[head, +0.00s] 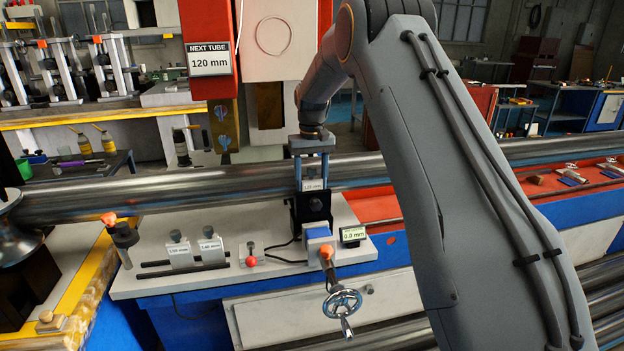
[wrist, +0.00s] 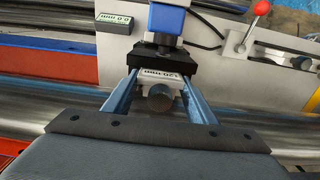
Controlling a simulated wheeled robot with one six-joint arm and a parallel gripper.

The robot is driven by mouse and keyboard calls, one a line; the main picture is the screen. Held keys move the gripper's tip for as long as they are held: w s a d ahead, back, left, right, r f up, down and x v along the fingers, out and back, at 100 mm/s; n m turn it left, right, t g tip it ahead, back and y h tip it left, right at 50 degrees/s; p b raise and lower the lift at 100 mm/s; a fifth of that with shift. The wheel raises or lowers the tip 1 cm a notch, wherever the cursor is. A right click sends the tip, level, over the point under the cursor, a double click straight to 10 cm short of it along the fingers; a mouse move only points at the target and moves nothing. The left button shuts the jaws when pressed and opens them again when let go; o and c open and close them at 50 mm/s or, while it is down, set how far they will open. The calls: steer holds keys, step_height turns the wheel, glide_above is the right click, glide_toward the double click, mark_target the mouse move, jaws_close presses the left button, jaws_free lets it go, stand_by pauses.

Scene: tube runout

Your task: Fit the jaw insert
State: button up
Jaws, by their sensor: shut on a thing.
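My gripper (head: 312,186) points down over the bench, its two blue fingers shut on a jaw insert. The insert's white label (head: 312,184) appears to read 120 mm. The insert's round grey knob (wrist: 160,98) shows between the fingers in the wrist view. The insert is at the black jaw holder (head: 314,207); I cannot tell whether it is fully seated. Two other labelled inserts stand in a black rack: a left one (head: 180,252) and a right one (head: 211,247). A sign (head: 209,59) reads NEXT TUBE 120 mm.
A long steel tube (head: 150,194) runs across behind the jaw holder. A handwheel (head: 342,302) and a small readout (head: 353,235) are at the holder's front and right. A red-knobbed lever (head: 251,260) stands between rack and holder. An orange-topped post (head: 109,220) is at left.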

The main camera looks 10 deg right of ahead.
mark_target(311, 168)
steer(key=o, duration=1.4)
steer(key=shift+f, duration=0.1)
step_height(311, 168, up, 8)
steer(key=shift+b, duration=1.15)
steer(key=shift+t, duration=0.5)
steer(key=s+f, duration=0.4)
steer(key=s, duration=0.9)
steer(key=s+f, duration=0.4)
steer(key=s, duration=0.9)
steer(key=s+f, duration=0.4)
steer(key=s, duration=0.9)
steer(key=shift+d, duration=0.1)
